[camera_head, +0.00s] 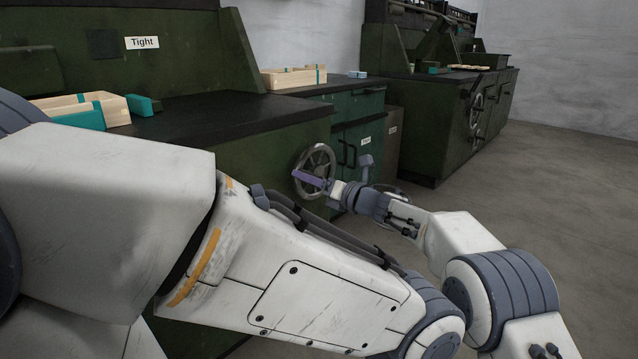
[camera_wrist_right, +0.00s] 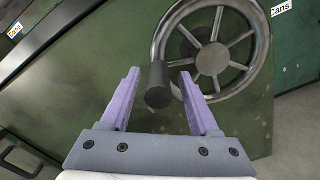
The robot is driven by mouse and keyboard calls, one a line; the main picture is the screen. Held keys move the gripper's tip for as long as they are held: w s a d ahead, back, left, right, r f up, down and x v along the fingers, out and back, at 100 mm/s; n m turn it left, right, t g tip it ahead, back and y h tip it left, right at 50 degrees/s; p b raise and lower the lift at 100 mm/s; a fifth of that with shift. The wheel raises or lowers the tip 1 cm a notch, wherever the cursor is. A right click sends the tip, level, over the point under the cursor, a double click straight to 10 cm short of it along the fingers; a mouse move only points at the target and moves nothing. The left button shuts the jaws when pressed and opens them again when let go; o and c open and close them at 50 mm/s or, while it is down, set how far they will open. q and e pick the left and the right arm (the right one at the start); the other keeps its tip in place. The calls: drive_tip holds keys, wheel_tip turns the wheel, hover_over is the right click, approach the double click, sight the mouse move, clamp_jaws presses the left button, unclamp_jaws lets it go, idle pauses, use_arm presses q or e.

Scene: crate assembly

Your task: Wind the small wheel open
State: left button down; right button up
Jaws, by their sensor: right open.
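The small wheel (camera_head: 317,158) is a grey spoked handwheel on the end face of the green bench. In the right wrist view the wheel (camera_wrist_right: 212,60) fills the upper middle. Its dark knob handle (camera_wrist_right: 158,86) sticks out at the wheel's lower left rim. My right gripper (camera_head: 308,178) is at the wheel, with purple fingers. My left gripper is out of view.
The green bench (camera_head: 240,118) carries a wooden crate (camera_head: 115,110) and teal blocks (camera_head: 140,105) at left. A second wooden crate (camera_head: 293,77) stands behind. A further green bench (camera_head: 425,125) with another wheel is at the right back. The floor (camera_head: 575,190) at right is clear.

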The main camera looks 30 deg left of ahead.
drive_tip(key=s+d+p, duration=0.2)
drive_tip(key=d, duration=0.8)
drive_tip(key=shift+p, duration=0.4)
